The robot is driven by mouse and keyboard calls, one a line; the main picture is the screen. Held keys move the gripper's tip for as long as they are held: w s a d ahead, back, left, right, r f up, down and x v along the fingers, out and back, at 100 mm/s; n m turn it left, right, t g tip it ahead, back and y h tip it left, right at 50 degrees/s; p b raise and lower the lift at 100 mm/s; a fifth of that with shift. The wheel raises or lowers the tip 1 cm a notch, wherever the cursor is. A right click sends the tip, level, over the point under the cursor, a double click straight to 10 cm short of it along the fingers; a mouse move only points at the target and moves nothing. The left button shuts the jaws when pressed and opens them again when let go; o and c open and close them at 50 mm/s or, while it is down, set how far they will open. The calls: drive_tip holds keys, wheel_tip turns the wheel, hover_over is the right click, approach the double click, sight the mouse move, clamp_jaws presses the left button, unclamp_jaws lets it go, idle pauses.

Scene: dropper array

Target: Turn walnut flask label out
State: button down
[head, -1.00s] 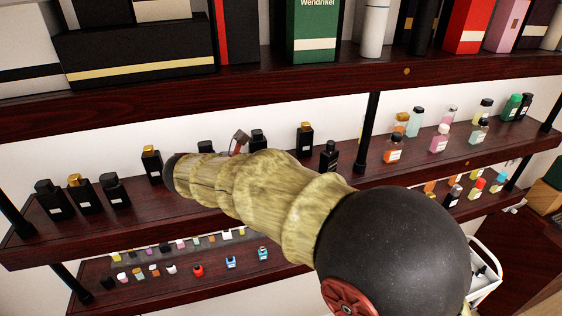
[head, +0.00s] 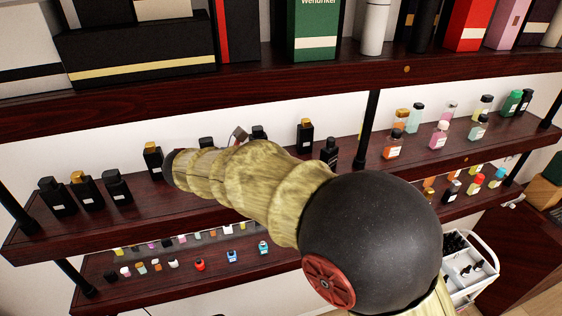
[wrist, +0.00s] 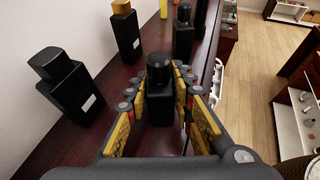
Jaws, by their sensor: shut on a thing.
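In the wrist view a dark flask (wrist: 160,95) with a black cap stands upright between the fingers of my gripper (wrist: 160,88). The yellow-padded fingers are shut on it from both sides. No label shows on the face turned to the wrist camera. I cannot tell whether its base rests on the shelf. In the head view my arm hides this flask and most of my gripper; only a small part of my gripper (head: 239,134) shows above the sleeve.
The dark wood shelf (head: 110,208) holds several other black flasks, including a gold-capped flask (head: 153,161). In the wrist view a labelled black flask (wrist: 72,88) stands close on the left, by the wall. Coloured bottles (head: 440,136) stand farther right. An upper shelf (head: 300,85) runs above.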

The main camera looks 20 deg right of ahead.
drive_tip(key=c, duration=1.5)
unclamp_jaws()
drive_tip(key=shift+o, duration=0.2)
drive_tip(key=shift+a, duration=0.1)
drive_tip(key=v, duration=1.2)
drive_tip(key=shift+s, duration=0.1)
